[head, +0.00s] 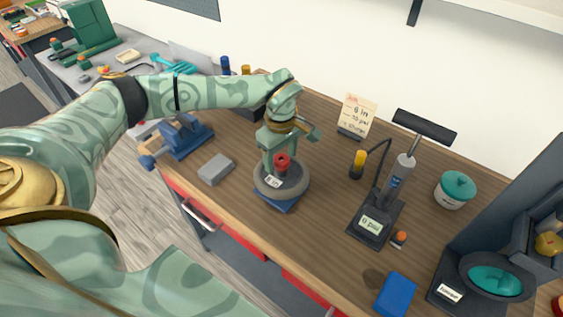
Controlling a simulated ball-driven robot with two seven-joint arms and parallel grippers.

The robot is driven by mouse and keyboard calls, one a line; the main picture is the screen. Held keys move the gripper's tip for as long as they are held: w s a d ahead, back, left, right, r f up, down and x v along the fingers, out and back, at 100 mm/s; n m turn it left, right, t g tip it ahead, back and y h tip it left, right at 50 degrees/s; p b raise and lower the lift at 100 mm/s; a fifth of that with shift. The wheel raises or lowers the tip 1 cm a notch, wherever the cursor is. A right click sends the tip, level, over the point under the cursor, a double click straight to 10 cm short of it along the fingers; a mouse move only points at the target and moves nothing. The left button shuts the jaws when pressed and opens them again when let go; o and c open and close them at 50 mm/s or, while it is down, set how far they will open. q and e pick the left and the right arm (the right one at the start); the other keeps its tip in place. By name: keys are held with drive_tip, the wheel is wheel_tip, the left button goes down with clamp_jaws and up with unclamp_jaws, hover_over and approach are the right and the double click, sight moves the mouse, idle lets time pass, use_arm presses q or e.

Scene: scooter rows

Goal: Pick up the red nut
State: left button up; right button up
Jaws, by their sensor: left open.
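The red nut (282,159) stands up from the middle of a round grey wheel-like piece (297,189) with a small "8 in" label, set on a blue base (279,206). My left gripper (285,152) reaches in from the left and hangs over the wheel, open. Its fingers are close around or beside the red nut; whether they touch it I cannot tell. One finger partly hides the wheel's far left side. My right gripper is not in view.
A grey block (216,169) and a blue vise (183,137) lie left of the wheel. A pump with a "0 psi" label (371,224) and a yellow-topped bottle (358,164) stand right. A blue block (395,294) lies near the front edge. Bare wood separates wheel and pump.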

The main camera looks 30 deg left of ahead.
use_arm(q)
drive_tip(key=shift+f, duration=0.3)
drive_tip(key=c, duration=1.1)
drive_tip(key=shift+o, duration=0.2)
drive_tip(key=shift+r, duration=0.1)
drive_tip(key=shift+r, duration=0.5)
drive_tip(key=s+d+r+p, duration=0.1)
drive_tip(key=s+d+r, duration=0.6)
drive_tip(key=s+r, duration=0.5)
drive_tip(key=shift+d, duration=0.2)
